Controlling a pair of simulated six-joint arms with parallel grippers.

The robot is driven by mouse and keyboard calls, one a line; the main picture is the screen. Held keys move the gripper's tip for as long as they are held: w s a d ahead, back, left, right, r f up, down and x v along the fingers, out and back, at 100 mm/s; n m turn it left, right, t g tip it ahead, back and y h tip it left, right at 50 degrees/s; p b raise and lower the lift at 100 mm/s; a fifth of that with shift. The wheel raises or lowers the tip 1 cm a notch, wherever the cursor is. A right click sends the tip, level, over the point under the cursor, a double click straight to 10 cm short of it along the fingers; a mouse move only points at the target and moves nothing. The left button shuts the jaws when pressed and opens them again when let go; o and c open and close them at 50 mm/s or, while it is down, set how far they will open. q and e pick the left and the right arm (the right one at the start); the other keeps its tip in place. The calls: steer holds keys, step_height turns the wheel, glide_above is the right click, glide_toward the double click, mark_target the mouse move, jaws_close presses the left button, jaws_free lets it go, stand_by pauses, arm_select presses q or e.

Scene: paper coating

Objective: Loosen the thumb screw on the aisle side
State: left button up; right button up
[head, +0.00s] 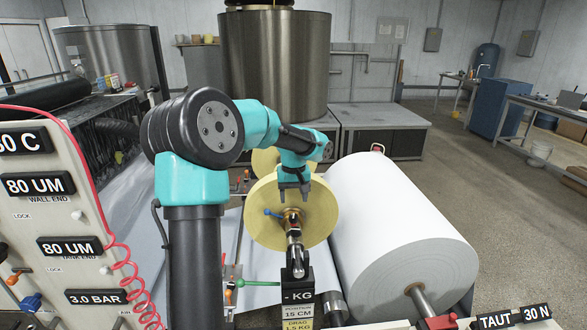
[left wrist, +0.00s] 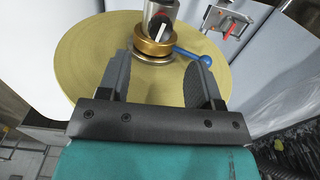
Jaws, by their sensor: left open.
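My left gripper (head: 293,192) is open and empty, its fingers pointing down just above a brass collar (head: 292,216) at the middle of a yellow disc (head: 262,237). A blue-ended lever (head: 272,213) sticks out from beside the collar. In the left wrist view the open fingers (left wrist: 157,78) reach toward the brass collar (left wrist: 157,42), which is ahead between them. The blue lever (left wrist: 193,54) there passes just beyond the right finger. I cannot tell for sure which part is the aisle-side thumb screw. My right gripper is not in view.
A large white paper roll (head: 395,215) lies close right of the disc. A black KG box (head: 298,298) stands in front. A green-knobbed lever (head: 258,283) is to its left. A labelled panel (head: 60,215) with a red coiled hose (head: 118,255) stands at the left.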

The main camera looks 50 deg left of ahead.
arm_select(q)
step_height(320, 180, up, 10)
stand_by(0.4)
stand_by(0.3)
steer(key=m+h, duration=0.1)
steer(key=m, duration=0.2)
glide_toward(294, 216)
steer(key=w+d+f, duration=0.6)
steer(key=d+f, duration=0.4)
steer(key=s+d+f+m+h, duration=0.1)
steer(key=d+f, duration=0.3)
steer(key=f, duration=0.2)
steer(key=d+f+m+h, duration=0.1)
steer(key=d+f, duration=0.3)
steer(key=f, duration=0.2)
steer(key=s+d+f+m, duration=0.3)
steer(key=s+d+f, duration=1.2)
steer(key=s+f, duration=0.3)
steer(key=shift+s+d+f+m+t+h, duration=0.3)
steer(key=shift+f+m+t+h, duration=0.1)
steer(key=shift+f, duration=0.55)
